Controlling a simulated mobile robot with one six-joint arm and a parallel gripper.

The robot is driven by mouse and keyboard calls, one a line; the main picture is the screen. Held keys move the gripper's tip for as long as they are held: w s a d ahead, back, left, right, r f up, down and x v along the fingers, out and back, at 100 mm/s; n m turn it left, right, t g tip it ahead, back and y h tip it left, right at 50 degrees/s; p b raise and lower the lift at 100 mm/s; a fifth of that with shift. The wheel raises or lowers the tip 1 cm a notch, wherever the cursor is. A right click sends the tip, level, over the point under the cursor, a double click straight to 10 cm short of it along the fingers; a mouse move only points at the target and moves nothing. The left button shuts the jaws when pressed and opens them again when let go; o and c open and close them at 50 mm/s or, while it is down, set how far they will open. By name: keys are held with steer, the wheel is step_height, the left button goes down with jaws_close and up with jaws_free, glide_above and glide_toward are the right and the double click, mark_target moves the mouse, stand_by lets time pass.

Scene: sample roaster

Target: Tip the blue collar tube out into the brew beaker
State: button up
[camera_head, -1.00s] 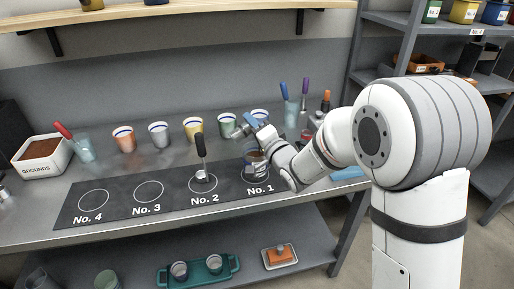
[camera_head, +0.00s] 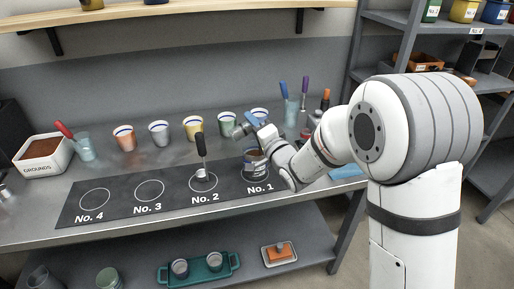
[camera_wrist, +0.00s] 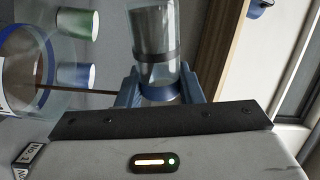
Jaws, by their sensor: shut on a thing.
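My gripper (camera_wrist: 158,88) is shut on the blue collar tube (camera_wrist: 155,35), a clear tube with a blue band at its lower end in the wrist view. Grey-dark matter shows inside it; I cannot tell what it is. In the head view my gripper (camera_head: 258,127) holds the tube (camera_head: 240,131) tilted close to level, above and slightly left of the brew beaker. The brew beaker (camera_head: 254,165) stands on the No. 1 circle with brown contents. It also shows at the left of the wrist view (camera_wrist: 50,75), apart from the tube. No pour is visible.
A dark-handled tool stands in a small vessel (camera_head: 203,178) on No. 2. Several coloured cups (camera_head: 194,128) line the back. A holder with blue and purple tools (camera_head: 291,110) is at right. No. 3 and No. 4 on the mat (camera_head: 122,199) are empty.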

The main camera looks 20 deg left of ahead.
steer(key=shift+f+m+b, duration=0.65)
steer(key=shift+m+b, duration=0.1)
steer(key=shift+m, duration=0.25)
stand_by(1.5)
steer(key=shift+w+d+r+m+t+h, duration=0.1)
steer(key=shift+m+t+h, duration=0.2)
steer(key=shift+m, duration=1)
stand_by(1.5)
